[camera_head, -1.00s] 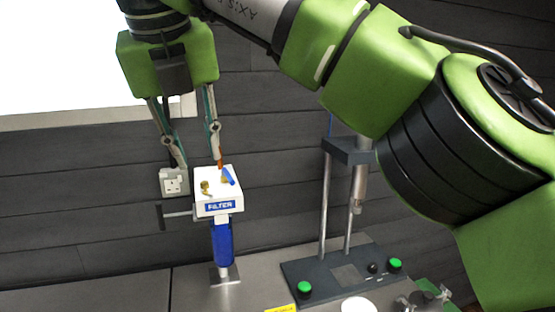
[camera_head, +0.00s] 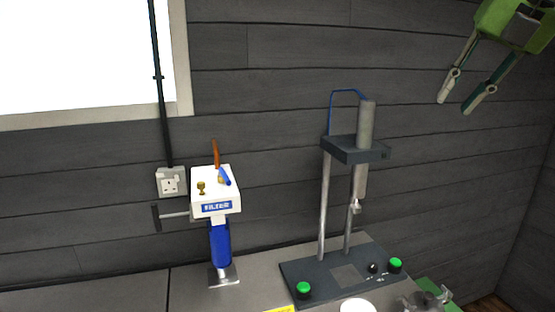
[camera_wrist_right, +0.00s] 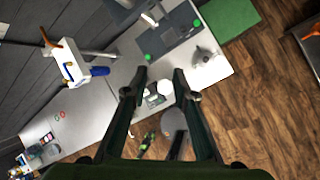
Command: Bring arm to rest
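My right gripper (camera_head: 455,105) hangs in the upper right corner of the head view, in front of the dark plank wall. Its two fingers are apart with nothing between them. In the right wrist view the right gripper (camera_wrist_right: 160,78) also shows open and empty, high above the bench and floor. The rest of the right arm is outside the head view.
A white filter unit (camera_head: 217,193) with a blue cylinder stands on the grey bench (camera_head: 150,292). A stand with two rods and a dark base (camera_head: 335,275) is to its right. A wall socket (camera_head: 171,182) is behind. The air around the right gripper looks clear.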

